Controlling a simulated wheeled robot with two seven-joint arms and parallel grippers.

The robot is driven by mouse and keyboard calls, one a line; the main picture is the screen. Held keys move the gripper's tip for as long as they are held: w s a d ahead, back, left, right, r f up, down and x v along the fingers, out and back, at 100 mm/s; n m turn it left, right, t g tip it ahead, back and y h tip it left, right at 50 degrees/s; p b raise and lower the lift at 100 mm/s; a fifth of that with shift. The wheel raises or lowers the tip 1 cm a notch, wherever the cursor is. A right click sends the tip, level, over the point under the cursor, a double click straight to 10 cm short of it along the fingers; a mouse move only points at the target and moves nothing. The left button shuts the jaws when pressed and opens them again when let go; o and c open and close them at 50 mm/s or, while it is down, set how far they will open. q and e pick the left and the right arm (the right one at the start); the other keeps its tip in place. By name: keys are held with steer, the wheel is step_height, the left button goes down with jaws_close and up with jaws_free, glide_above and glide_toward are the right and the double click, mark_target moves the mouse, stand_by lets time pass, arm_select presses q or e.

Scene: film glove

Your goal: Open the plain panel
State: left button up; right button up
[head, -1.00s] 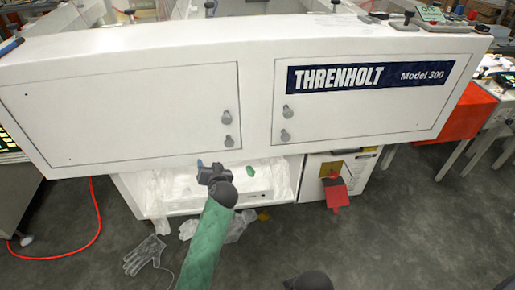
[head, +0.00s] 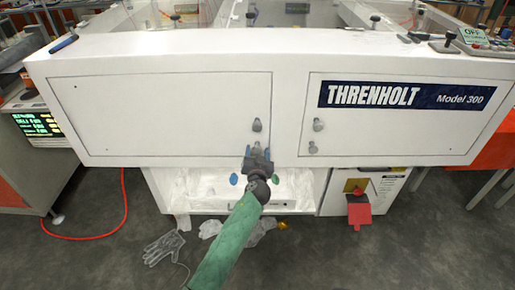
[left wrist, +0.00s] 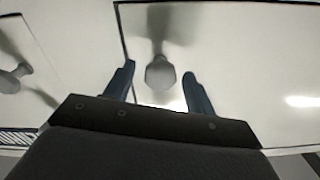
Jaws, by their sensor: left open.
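The plain panel (head: 160,112) is a flat white door on the left of the machine's front, and it looks shut. Its upper grey knob (head: 257,125) shows near its right edge. The lower knob is mostly hidden behind my left gripper (head: 256,152), which is at the panel's lower right corner. In the left wrist view, a rounded grey knob (left wrist: 160,73) on the plain panel (left wrist: 250,70) appears between the two blue fingertips of my open left gripper (left wrist: 159,74). Gaps show on both sides of it. My right gripper is not in view.
The labelled panel (head: 400,125) with two knobs is on the right. Below is an open bay lined with clear plastic (head: 195,190). A red tag (head: 359,214) hangs at lower right.

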arm_select(q)
steer(key=shift+w, duration=0.95)
steer(key=shift+s, duration=0.1)
jaws_close()
